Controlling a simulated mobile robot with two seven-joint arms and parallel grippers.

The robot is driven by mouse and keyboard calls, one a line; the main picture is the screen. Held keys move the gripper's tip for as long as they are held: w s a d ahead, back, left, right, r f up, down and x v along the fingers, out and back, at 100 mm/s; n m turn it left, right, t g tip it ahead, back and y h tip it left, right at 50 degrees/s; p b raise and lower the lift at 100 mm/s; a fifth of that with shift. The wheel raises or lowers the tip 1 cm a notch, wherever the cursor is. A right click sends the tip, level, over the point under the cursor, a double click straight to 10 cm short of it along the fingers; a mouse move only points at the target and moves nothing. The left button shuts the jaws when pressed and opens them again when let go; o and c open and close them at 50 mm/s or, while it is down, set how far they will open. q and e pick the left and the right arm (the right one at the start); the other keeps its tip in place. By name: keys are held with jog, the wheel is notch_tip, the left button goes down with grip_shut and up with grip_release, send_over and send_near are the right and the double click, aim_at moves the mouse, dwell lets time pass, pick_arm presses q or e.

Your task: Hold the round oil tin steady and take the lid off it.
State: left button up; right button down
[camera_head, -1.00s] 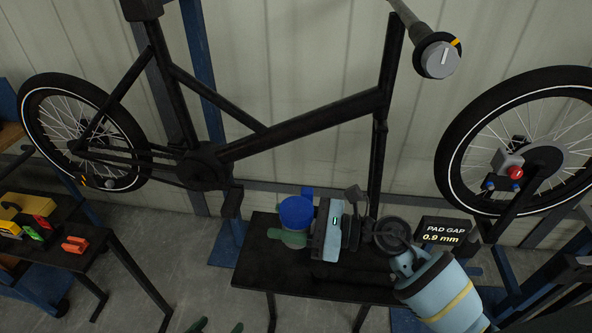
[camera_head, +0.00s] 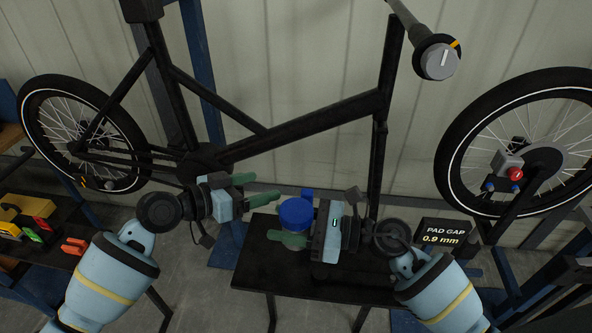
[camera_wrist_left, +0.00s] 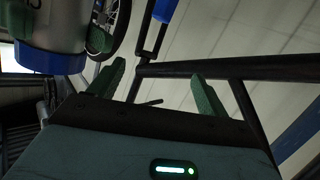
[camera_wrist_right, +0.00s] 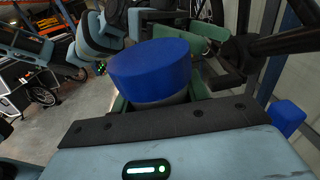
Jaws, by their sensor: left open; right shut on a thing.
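The round oil tin stands at the table's left part with its blue lid (camera_head: 296,213) on top. My right gripper (camera_head: 294,232) reaches in from the right and is shut around the tin's body below the lid. In the right wrist view, the lid (camera_wrist_right: 150,68) is close and a strip of grey tin body (camera_wrist_right: 165,101) shows between the green fingers. My left gripper (camera_head: 268,187) is open and empty, up and left of the lid, apart from it. The left wrist view shows the lid (camera_wrist_left: 45,60) and grey body (camera_wrist_left: 55,22) at upper left, outside the open fingers (camera_wrist_left: 158,75).
A black table (camera_head: 262,262) carries the tin. A blue block (camera_wrist_right: 287,117) is near the tin. A black bike frame (camera_head: 300,122) hangs behind and above the table. A pad gap display (camera_head: 443,232) is at right. A second table with yellow and red items stands at left.

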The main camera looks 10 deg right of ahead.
pick_arm(q)
jog(key=s+d+r+m+g, duration=0.1)
jog(key=d+r+m+g, duration=0.3)
jog(key=d+r, duration=0.15)
notch_tip(320, 180, up, 5)
jog(key=m+g+y, duration=0.3)
jog(key=m+y, duration=0.8)
jog(key=y, duration=0.1)
send_over(296, 210)
jog(key=d, duration=0.1)
jog(key=shift+w+d, duration=0.1)
jog(key=shift+a+r+t+y, duration=0.3)
jog(key=shift+a+r+y, duration=0.3)
jog(key=shift+y, duration=0.3)
jog(key=shift+f, duration=4.05)
